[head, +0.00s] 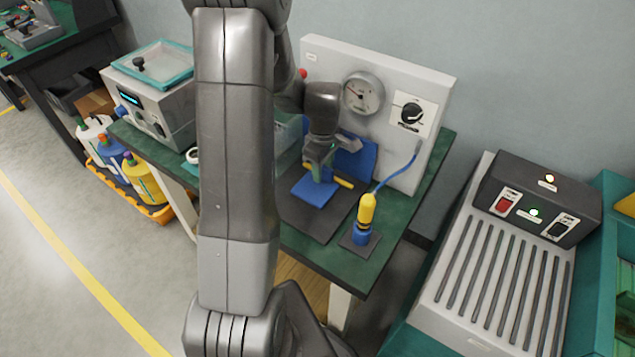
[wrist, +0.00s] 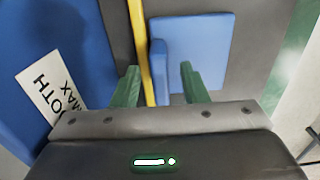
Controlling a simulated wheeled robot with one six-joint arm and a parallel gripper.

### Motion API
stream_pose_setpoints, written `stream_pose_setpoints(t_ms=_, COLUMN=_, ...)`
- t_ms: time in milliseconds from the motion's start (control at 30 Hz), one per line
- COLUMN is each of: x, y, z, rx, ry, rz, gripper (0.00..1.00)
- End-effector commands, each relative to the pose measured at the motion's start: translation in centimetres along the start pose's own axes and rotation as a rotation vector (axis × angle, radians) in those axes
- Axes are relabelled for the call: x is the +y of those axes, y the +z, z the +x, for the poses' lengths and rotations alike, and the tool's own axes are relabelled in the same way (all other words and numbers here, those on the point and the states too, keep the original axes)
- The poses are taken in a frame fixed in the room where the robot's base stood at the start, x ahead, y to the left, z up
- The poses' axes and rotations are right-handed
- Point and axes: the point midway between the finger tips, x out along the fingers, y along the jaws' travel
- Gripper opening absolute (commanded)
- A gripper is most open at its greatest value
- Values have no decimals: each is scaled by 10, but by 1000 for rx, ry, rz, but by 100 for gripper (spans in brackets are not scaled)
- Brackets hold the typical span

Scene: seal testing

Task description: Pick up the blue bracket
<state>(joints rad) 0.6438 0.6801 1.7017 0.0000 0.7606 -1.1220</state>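The blue bracket (head: 315,191) lies on a dark mat on the green bench, partly hidden by my gripper in the head view. In the wrist view the bracket (wrist: 203,48) shows a flat plate with a raised flange along its left edge. My gripper (head: 320,166) is low over the bracket. In the wrist view its green fingers (wrist: 160,88) are apart, with the flange and a yellow bar (wrist: 146,60) showing in the space between them. The bar runs just left of the flange. I cannot tell whether the fingers touch anything.
A blue panel (head: 359,158) stands behind the bracket; its white label (wrist: 50,85) shows in the wrist view. A grey gauge board (head: 437,93) rises behind. A yellow-and-blue tool (head: 366,212) with a blue hose stands at the front right. A grey machine (head: 160,98) is at left.

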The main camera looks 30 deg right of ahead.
Motion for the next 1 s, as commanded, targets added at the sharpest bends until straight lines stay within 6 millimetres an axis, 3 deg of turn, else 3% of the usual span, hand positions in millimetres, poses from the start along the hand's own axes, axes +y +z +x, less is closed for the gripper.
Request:
stream_pose_setpoints(t_ms=367, x=0, y=0, z=10, rx=0, ry=1, rz=0, gripper=38)
stream_pose_setpoints(t_ms=567, x=0, y=0, z=10, rx=0, ry=1, rz=0, gripper=0)
stream_pose_setpoints(t_ms=1000, x=0, y=0, z=8, rx=1, ry=2, rz=0, gripper=0)
